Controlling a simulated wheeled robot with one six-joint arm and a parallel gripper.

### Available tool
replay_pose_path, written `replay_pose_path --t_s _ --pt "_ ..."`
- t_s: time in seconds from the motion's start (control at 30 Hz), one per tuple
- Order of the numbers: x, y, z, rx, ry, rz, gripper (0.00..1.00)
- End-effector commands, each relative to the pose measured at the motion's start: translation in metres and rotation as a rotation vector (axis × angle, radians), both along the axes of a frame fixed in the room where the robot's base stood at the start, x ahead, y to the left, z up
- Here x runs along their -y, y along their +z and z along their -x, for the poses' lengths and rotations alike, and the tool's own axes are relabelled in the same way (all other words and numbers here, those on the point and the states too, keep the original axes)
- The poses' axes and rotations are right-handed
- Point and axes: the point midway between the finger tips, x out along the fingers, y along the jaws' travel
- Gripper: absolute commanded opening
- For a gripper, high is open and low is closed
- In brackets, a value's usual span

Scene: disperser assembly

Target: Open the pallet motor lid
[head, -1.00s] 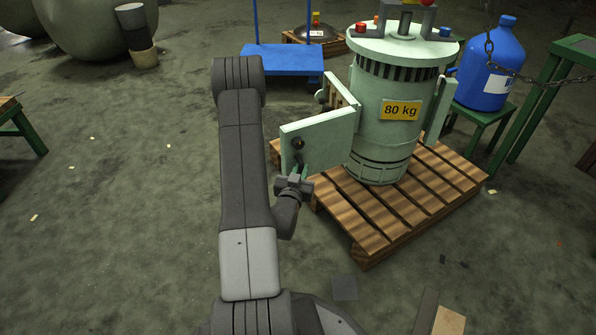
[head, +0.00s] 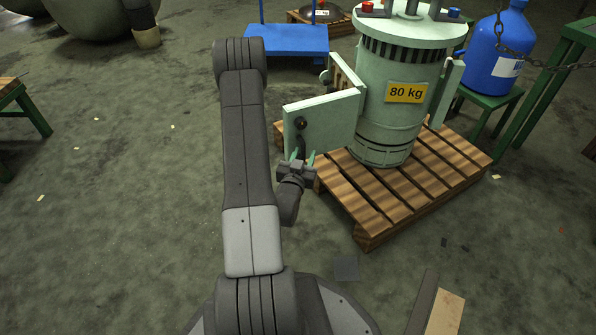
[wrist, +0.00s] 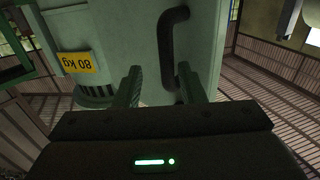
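The pale green pallet motor (head: 400,85) stands upright on a wooden pallet, with an "80 kg" label. Its lid (head: 332,122) is a flat panel swung out from the body towards the left. A dark handle (head: 300,124) is on the lid's outer face. My gripper (head: 302,157) is at the lower left edge of the lid, just below the handle, with its fingers apart. In the wrist view, the black bent handle (wrist: 168,45) stands out from the lid (wrist: 205,40), its near end close to the right finger of my open gripper (wrist: 160,85). Contact cannot be told.
The pallet (head: 365,205) lies under the motor, right of my arm. A blue jug (head: 490,50) stands on a green stand behind right, with a chain before it. A blue cart (head: 285,40) is behind. Floor on the left is mostly clear.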

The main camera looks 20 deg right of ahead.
Motion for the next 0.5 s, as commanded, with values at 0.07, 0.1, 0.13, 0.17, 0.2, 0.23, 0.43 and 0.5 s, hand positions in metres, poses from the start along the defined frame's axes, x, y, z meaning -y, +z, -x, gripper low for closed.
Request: replay_pose_path --t_s 0.07,0.1,0.13,0.17,0.2,0.23,0.43,0.5 --pt "-0.01 0.0 0.014 -0.007 0.004 0.0 0.36" --pt "-0.014 0.0 0.023 -0.008 0.003 0.0 0.36" --pt "-0.018 0.0 0.029 -0.009 0.004 -0.001 0.36" --pt "-0.022 0.001 0.036 -0.008 0.004 0.001 0.36" --pt "-0.027 0.0 0.044 -0.008 0.004 0.0 0.36" --pt "-0.03 0.0 0.05 -0.008 0.004 0.001 0.36" --pt "-0.048 0.0 0.082 -0.005 0.002 0.002 0.36" --pt "-0.051 0.0 0.089 -0.003 0.0 0.001 0.36"
